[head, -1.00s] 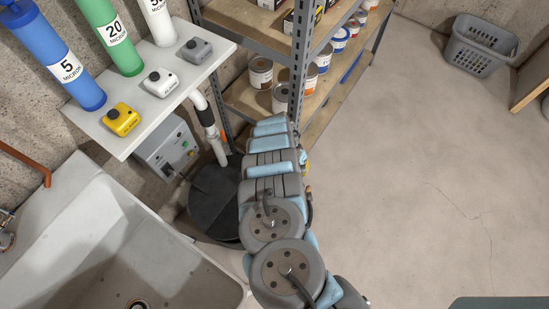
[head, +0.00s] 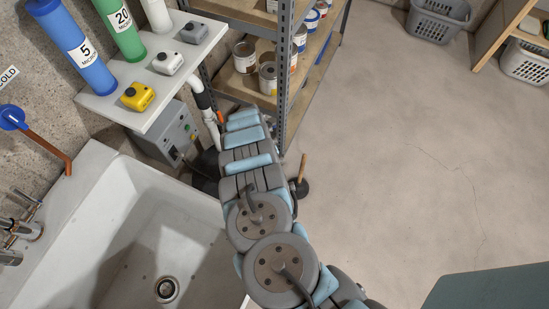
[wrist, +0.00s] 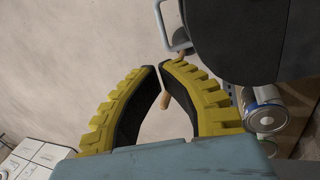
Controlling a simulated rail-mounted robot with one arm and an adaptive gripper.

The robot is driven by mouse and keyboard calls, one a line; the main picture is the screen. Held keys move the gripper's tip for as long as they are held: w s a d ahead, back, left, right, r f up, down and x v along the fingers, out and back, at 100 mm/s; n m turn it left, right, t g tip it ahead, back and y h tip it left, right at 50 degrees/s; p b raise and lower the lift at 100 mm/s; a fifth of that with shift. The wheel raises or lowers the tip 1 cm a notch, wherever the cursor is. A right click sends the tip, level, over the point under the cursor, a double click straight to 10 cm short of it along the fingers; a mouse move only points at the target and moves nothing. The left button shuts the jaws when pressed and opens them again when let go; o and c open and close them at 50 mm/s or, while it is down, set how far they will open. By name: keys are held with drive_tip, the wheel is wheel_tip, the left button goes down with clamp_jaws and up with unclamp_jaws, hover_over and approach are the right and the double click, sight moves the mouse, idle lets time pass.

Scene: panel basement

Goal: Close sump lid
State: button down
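In the head view, a dark round-edged piece (head: 205,168) at the sump shows between the sink and my arm; most of it is hidden. In the wrist view, a large dark grey rounded panel (wrist: 245,40), seemingly the sump lid, fills the upper right, with a pale metal handle (wrist: 166,28) at its left edge. My gripper (wrist: 157,68) has two curved yellow fingers with black inner faces. The tips appear just below the handle; contact cannot be told. In the head view my arm hides the gripper.
The white sink (head: 80,170) is at the left. A grey control box (head: 168,135) is under the filter shelf (head: 150,75). A metal rack (head: 283,90) with paint cans stands beyond my arm. A plunger (head: 302,172) stands right of my arm.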

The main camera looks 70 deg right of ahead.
drive_tip(key=b+x, duration=0.5)
drive_tip(key=x, duration=0.8)
